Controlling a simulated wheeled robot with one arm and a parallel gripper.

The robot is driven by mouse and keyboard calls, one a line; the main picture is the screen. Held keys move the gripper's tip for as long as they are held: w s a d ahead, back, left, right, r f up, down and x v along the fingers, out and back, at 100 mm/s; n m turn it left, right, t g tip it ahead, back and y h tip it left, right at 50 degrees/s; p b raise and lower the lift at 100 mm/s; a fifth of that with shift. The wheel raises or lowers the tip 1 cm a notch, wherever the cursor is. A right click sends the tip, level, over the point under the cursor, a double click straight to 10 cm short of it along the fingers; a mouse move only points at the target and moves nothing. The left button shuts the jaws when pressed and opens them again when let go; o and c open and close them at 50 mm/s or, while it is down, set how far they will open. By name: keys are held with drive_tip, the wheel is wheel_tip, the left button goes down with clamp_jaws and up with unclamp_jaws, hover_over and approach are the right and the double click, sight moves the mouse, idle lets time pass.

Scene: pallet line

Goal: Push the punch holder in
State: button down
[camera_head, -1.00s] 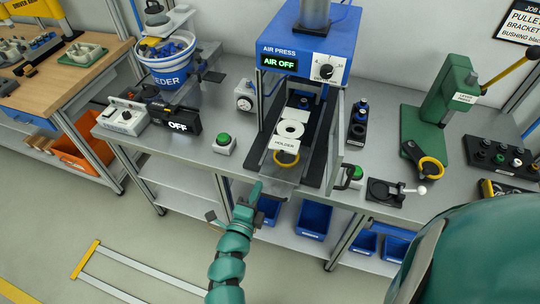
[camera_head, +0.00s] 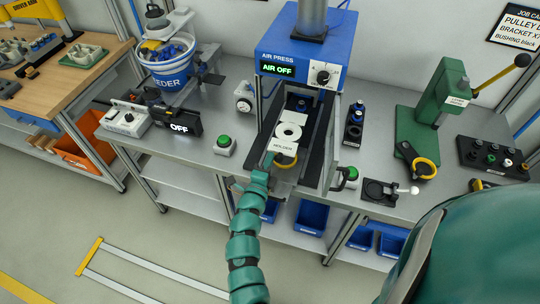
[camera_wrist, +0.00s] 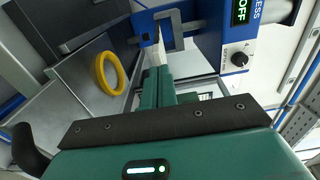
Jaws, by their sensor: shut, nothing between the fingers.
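The punch holder (camera_head: 284,146) is a pale plate marked HOLDER with a yellow ring handle (camera_head: 286,162) at its front. It lies on a slide at the front of the air press (camera_head: 302,62), partly out toward me. A round washer-like part (camera_head: 290,131) lies behind it. My gripper (camera_head: 267,160) is shut and empty, at the left of the yellow ring; whether it touches cannot be told. In the wrist view the yellow ring (camera_wrist: 109,73) is left of my shut fingers (camera_wrist: 160,84), with a visible gap. The press display reads AIR OFF.
A green button box (camera_head: 224,145) stands left of the press, and another is at its right. A clear guard (camera_head: 332,145) stands open along the press's right side. A green lever press (camera_head: 440,110) is farther right. Blue bins (camera_head: 312,217) sit below the bench.

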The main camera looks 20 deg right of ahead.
drive_tip(key=shift+w+d, duration=0.25)
drive_tip(key=shift+w, duration=0.1)
drive_tip(key=b, duration=0.7)
approach(289, 112)
drive_tip(key=x, duration=0.9)
drive_tip(key=shift+f, duration=0.25)
drive_tip(key=shift+w+d, duration=0.1)
drive_tip(key=shift+w, duration=0.15)
drive_tip(key=shift+r, duration=0.25)
